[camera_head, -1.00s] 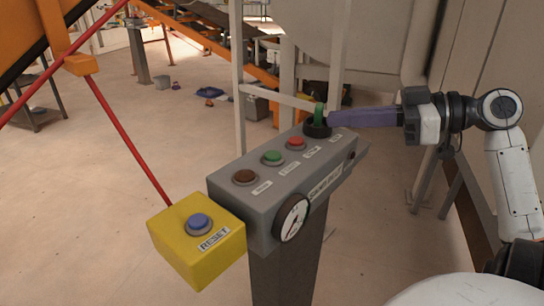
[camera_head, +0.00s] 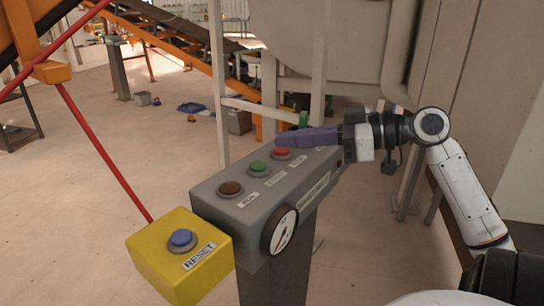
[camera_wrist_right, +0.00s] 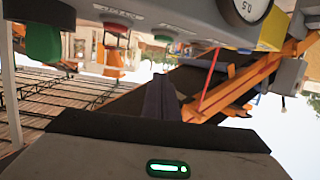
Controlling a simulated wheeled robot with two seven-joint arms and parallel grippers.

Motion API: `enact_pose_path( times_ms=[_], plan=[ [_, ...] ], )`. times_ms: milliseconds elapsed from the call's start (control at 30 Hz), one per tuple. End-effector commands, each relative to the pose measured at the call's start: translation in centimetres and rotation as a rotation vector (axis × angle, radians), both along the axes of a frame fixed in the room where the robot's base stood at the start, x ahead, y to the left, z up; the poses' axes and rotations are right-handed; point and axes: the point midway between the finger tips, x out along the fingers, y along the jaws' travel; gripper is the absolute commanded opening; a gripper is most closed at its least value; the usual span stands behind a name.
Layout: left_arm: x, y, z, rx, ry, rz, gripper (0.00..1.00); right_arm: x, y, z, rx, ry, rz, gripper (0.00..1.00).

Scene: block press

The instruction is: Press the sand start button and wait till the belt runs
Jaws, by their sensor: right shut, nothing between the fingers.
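The grey control box (camera_head: 262,209) stands on a post in the head view. Along its top are a brown button (camera_head: 230,188), a green button (camera_head: 259,168) and a red button (camera_head: 281,152). A green switch handle (camera_head: 303,119) shows at the far end, partly hidden by my right gripper. The labels are too small to read surely. My right gripper (camera_head: 280,138) is shut and empty, its purple fingers pointing left just above and behind the red button; contact cannot be told. In the wrist view its fingers (camera_wrist_right: 162,98) are apart from the red button (camera_wrist_right: 117,27).
A yellow box (camera_head: 180,262) with a blue RESET button (camera_head: 182,240) sits at the near left end. A round gauge (camera_head: 283,231) is on the box's front. A red bar (camera_head: 105,153) slants down at left. An inclined conveyor (camera_head: 178,38) stands behind; no belt motion can be told.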

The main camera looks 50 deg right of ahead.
Motion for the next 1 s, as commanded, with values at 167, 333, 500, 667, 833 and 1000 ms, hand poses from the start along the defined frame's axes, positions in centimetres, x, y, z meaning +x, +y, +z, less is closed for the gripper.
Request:
enact_pose_path(
  times_ms=[167,333,500,667,833,1000],
  plan=[
    [-0.1,0.1,0.2,0.000,0.004,0.003,0.53,3.3,1.7,-0.7,-0.001,0.002,0.002,0.00],
    [-0.1,0.2,0.0,0.000,0.001,0.004,0.53,3.6,1.8,-3.4,0.004,0.002,-0.002,0.00],
    [0.0,0.2,0.0,0.000,0.001,0.004,0.53,3.7,1.8,-4.7,0.002,0.001,-0.002,0.00],
    [0.0,0.2,0.0,0.001,0.001,0.003,0.53,3.7,1.7,-4.9,0.001,-0.001,-0.001,0.00],
    [0.0,0.1,0.1,0.001,0.000,0.004,0.53,3.7,1.8,-4.9,0.001,-0.001,-0.001,0.00],
    [0.1,0.1,-0.7,0.000,-0.002,0.001,0.53,3.7,1.7,-6.1,0.004,0.000,-0.002,0.00]
  ],
)
